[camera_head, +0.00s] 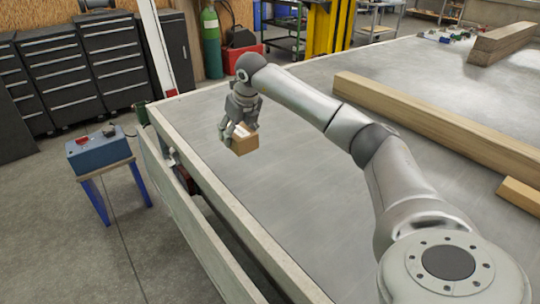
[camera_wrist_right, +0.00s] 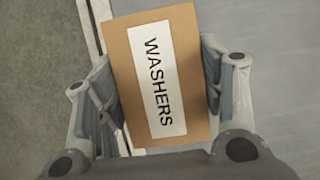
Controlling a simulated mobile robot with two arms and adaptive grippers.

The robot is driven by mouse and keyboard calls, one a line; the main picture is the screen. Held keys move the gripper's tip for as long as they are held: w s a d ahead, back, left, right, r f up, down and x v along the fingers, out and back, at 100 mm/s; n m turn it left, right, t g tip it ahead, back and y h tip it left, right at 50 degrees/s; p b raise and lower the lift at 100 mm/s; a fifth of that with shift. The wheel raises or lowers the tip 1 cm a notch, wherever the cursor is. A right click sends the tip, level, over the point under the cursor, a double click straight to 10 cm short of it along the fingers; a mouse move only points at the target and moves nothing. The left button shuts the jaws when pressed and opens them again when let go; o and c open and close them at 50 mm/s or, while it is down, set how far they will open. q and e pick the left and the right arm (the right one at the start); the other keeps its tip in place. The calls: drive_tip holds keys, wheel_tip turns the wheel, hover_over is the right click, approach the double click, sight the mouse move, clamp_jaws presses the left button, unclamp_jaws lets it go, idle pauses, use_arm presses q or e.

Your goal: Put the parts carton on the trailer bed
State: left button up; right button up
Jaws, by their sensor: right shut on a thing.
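The parts carton (camera_head: 245,144) is a small brown cardboard box. In the right wrist view the carton (camera_wrist_right: 192,60) shows a white label reading "WASHERS". My right gripper (camera_head: 239,131) is shut on it, with one finger on each side of the box. The carton is over the left edge area of the grey trailer bed (camera_head: 290,180). I cannot tell whether its underside touches the bed. My left gripper is not in view.
A pale rim (camera_head: 228,203) runs along the bed's left edge. A long timber beam (camera_head: 420,113) and a shorter wood piece (camera_head: 519,195) lie on the bed to the right. A blue box (camera_head: 98,152) sits on a small stand at left. The middle of the bed is clear.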

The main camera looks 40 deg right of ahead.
drive_tip(key=s+d+f, duration=0.2)
drive_tip(key=d+f, duration=0.1)
drive_tip(key=s+d+f, duration=0.1)
drive_tip(key=d+f, duration=0.1)
drive_tip(key=shift+s+d+f+b, duration=0.1)
drive_tip(key=shift+d+f+b, duration=0.05)
drive_tip(key=shift+b, duration=0.25)
drive_tip(key=shift+s+d+f, duration=0.25)
drive_tip(key=shift+d+f, duration=0.2)
drive_tip(key=shift+f, duration=0.25)
drive_tip(key=f, duration=0.3)
drive_tip(key=shift+s+d+f+b, duration=0.1)
drive_tip(key=shift+d+f+b, duration=0.1)
drive_tip(key=shift+f+b, duration=0.1)
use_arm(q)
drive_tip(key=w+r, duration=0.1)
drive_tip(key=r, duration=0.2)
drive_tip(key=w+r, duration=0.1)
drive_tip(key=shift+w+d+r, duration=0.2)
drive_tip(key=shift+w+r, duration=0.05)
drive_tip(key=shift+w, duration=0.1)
use_arm(e)
drive_tip(key=shift+r, duration=0.1)
drive_tip(key=o, duration=1.2)
drive_tip(key=shift+c, duration=0.2)
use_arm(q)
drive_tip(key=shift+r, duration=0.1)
use_arm(e)
drive_tip(key=shift+o, duration=0.4)
